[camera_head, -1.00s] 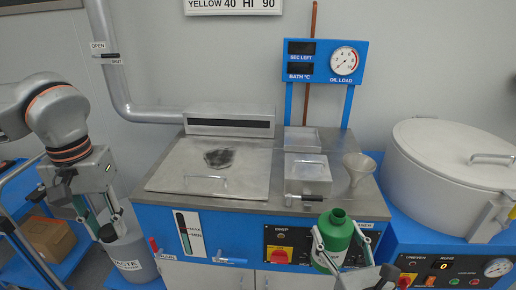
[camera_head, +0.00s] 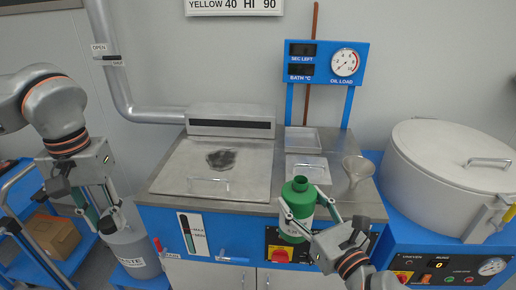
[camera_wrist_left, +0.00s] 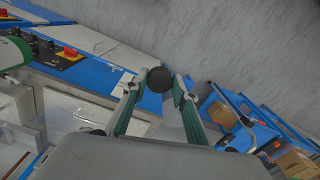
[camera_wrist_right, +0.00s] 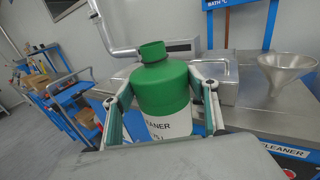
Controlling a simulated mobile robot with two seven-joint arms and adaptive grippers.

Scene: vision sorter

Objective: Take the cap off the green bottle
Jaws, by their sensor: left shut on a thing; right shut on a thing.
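The green bottle (camera_head: 297,196) has a white label and an open neck with no cap on it. It also shows in the right wrist view (camera_wrist_right: 162,88), roughly upright. My right gripper (camera_head: 300,212) is shut around its body, near the counter's front edge. My left gripper (camera_head: 106,218) is far to the left, near the waste bin. In the left wrist view it is shut on a small dark round cap (camera_wrist_left: 160,79) between its fingertips.
The grey waste bin (camera_head: 134,252) stands below my left gripper. A steel funnel (camera_head: 357,170) and a small steel box (camera_head: 308,168) are on the counter behind the bottle. A large white lidded vat (camera_head: 440,180) stands at the right.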

